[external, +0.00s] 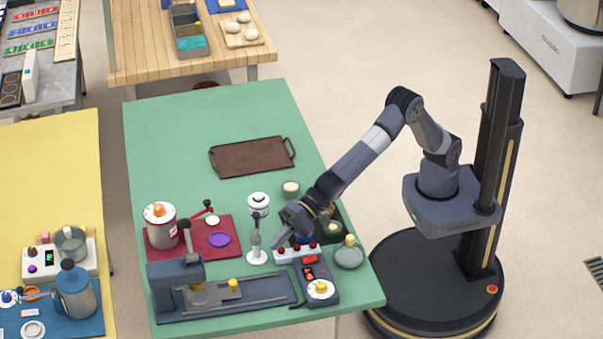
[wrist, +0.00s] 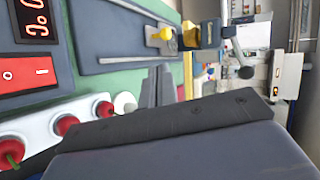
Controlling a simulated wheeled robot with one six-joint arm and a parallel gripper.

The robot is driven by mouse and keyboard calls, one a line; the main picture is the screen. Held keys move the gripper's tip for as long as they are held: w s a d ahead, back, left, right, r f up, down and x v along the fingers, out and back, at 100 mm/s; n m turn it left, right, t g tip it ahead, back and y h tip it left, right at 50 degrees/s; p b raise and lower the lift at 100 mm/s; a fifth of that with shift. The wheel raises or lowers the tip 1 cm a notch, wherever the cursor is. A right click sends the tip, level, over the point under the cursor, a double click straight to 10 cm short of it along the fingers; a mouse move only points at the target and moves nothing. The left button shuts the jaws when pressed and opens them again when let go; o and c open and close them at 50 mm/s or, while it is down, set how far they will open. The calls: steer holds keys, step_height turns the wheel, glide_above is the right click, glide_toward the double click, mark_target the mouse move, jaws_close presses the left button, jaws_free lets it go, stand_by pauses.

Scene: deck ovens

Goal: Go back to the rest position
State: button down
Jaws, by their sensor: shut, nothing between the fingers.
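My gripper (external: 288,227) is at the end of my arm, low over the front right part of the green table (external: 190,115). It is shut and empty. It is just above a white strip with several red knobs (external: 297,254), beside a small white stand with a dark top (external: 256,243). In the wrist view my gripper's dark body fills the lower part, and its fingertips are hard to make out. The red-knobbed strip (wrist: 75,130) shows at the lower left there. I cannot tell whether my gripper touches anything.
A dark control box with a white dial (external: 318,284) and a grey dish (external: 348,256) are close by. A grey press machine (external: 176,278) stands at the front left. A red mat (external: 190,245) holds a canister (external: 160,224). Beyond a brown tray (external: 252,158), the table's back is clear.

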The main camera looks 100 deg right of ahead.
steer(key=p+x, duration=0.3)
steer(key=x, duration=0.6)
steer(key=shift+r, duration=0.1)
steer(key=p, duration=0.1)
steer(key=w+p, duration=0.1)
steer(key=p, duration=0.1)
steer(key=shift+w+a, duration=0.3)
steer(key=shift+w+a+f+p, duration=0.3)
steer(key=shift+w+p, duration=0.25)
steer(key=shift+p, duration=0.2)
steer(key=shift+f, duration=0.1)
